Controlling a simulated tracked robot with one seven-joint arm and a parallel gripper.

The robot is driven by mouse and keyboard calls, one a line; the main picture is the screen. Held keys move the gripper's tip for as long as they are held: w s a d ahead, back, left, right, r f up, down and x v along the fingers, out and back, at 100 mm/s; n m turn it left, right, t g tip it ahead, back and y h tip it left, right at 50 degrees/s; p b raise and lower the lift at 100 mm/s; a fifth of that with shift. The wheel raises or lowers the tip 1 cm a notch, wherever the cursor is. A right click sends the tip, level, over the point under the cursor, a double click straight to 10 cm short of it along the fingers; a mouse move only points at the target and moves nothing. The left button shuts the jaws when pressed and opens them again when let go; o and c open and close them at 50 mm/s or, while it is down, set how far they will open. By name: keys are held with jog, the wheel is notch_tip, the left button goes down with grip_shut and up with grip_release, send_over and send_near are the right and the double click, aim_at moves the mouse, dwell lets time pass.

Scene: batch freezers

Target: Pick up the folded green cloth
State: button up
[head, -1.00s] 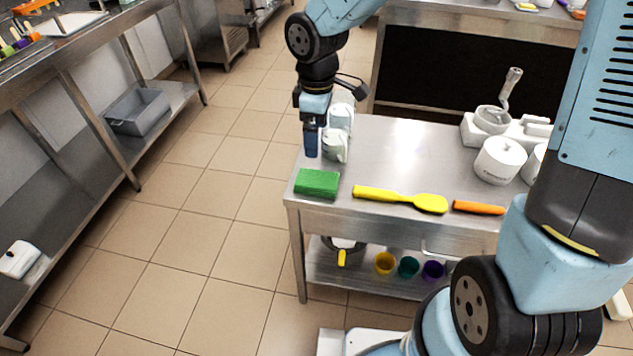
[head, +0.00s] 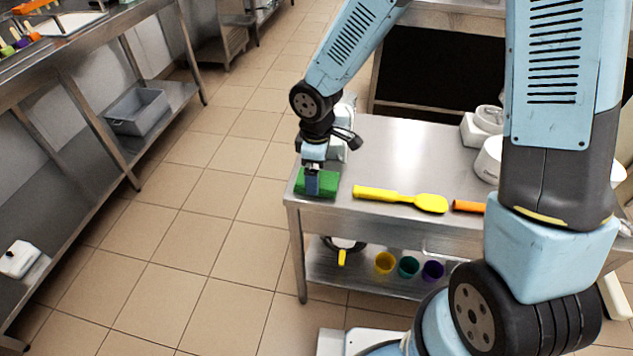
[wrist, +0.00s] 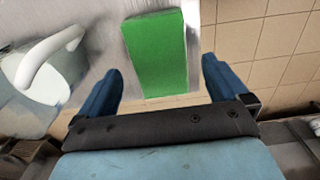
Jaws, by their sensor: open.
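The folded green cloth (head: 330,184) lies flat at the front left corner of the steel table. In the wrist view the cloth (wrist: 157,52) is a green rectangle lying ahead of the fingertips, between their lines. My gripper (head: 312,190) is right over the cloth in the head view and hides its middle. In the wrist view my gripper (wrist: 162,82) is open and empty, one blue finger to each side of the cloth's near end. I cannot tell the exact height of the fingertips above it.
A white container with a handle (wrist: 48,70) stands close left of my gripper in the wrist view. On the steel table (head: 400,150), a yellow spatula (head: 400,198) and an orange-handled tool (head: 467,207) lie right of the cloth. The table's left edge borders open tiled floor.

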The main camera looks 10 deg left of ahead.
jog(key=shift+f, duration=1.1)
jog(key=shift+c, duration=0.4)
jog(key=c, duration=1.1)
jog(key=shift+r, duration=0.1)
